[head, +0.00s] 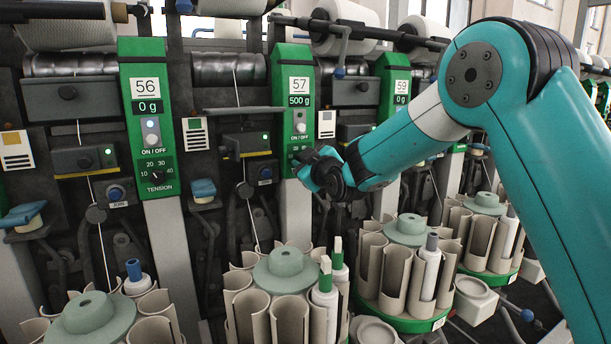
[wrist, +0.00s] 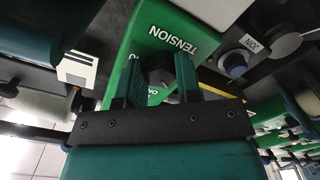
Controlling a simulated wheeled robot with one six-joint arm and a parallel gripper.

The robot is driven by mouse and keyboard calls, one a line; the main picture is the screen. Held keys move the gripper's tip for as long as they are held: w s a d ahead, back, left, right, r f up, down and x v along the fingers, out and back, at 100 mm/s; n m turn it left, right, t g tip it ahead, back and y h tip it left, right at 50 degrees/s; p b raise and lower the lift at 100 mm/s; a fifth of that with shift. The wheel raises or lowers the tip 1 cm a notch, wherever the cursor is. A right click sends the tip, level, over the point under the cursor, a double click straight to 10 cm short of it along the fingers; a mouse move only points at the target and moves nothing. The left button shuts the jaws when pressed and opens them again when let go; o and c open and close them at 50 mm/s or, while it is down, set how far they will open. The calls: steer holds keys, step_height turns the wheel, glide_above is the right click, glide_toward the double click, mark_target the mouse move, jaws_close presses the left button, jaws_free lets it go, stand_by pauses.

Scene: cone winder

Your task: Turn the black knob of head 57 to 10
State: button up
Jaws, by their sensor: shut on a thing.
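Head 57 (head: 299,85) is a green panel with the number 57, a 500 g display and a white ON/OFF button. My gripper (head: 308,163) is at the lower part of this panel and hides its tension knob in the head view. In the wrist view the panel appears upside down with the word TENSION. There the black knob (wrist: 158,77) sits between the two fingers of my gripper (wrist: 158,68), which are shut on it. The knob's pointer and most of its scale are hidden, so I cannot tell its setting.
Head 56 (head: 148,110) stands to the left with its own black tension knob (head: 157,175). A blue JOIN button (wrist: 234,64) is beside the panel. Bobbin magazines (head: 283,268) stand below.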

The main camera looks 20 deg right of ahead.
steer(key=shift+n+b, duration=1.35)
steer(key=shift+n, duration=0.25)
steer(key=o, duration=0.9)
steer(key=s+d, duration=0.1)
steer(key=s, duration=0.4)
steer(key=s+d+b, duration=0.1)
steer(key=s, duration=0.5)
steer(key=s+d, duration=0.1)
steer(key=s, duration=0.5)
steer(key=shift+d+b, duration=0.25)
steer(key=shift+b, duration=0.15)
